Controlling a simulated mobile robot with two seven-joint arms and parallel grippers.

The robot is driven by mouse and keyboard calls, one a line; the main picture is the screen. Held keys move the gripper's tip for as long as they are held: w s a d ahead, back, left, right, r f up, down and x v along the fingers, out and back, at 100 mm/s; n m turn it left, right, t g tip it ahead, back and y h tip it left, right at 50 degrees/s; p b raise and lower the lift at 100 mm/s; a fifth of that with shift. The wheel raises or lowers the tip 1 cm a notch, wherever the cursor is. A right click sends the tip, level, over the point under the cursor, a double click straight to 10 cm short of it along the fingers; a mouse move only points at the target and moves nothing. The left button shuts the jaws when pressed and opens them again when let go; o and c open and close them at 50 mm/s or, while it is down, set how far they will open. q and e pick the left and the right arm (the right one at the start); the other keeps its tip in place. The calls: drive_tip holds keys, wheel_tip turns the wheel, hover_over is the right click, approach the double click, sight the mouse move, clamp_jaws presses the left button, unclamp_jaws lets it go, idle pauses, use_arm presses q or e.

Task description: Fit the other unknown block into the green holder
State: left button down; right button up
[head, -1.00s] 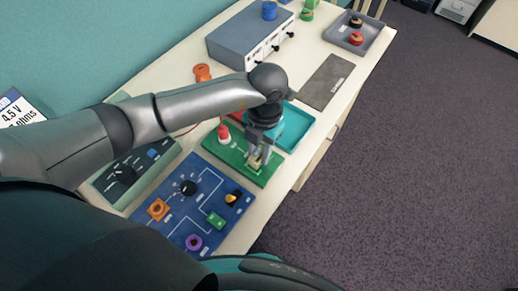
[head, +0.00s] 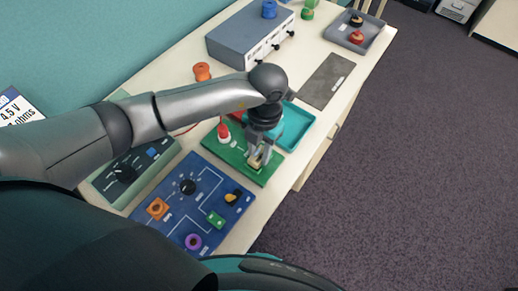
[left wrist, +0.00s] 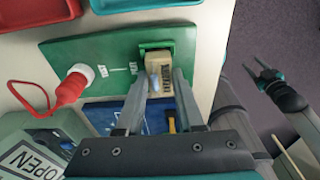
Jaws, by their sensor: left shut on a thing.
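The green board (head: 229,156) lies on the table, with its green holder (left wrist: 156,45) near one end in the left wrist view. My left gripper (head: 257,161) points down over that end of the board. It is shut on a tan wooden block labelled as unknown (left wrist: 159,66). The block's far end is at the holder; I cannot tell whether it is seated or only against it. The fingers hide part of the holder in the head view. My right gripper (left wrist: 250,57) shows at the right of the left wrist view, open and empty, away from the board.
A red-capped lead (head: 223,132) stands on the board. A blue panel (head: 193,206) with knobs and blocks lies in front. A teal tray (head: 296,128) and a red tray (left wrist: 36,8) lie behind. A grey power box (head: 245,35) stands farther back.

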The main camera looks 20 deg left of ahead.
use_arm(q)
drive_tip(key=shift+f+b, duration=0.3)
drive_tip(key=shift+f, duration=0.15)
drive_tip(key=shift+c, duration=2.3)
unclamp_jaws()
drive_tip(key=shift+o, duration=0.3)
drive_tip(key=o, duration=0.4)
drive_tip(key=shift+r+p, duration=3.35)
drive_tip(key=shift+r, duration=0.7)
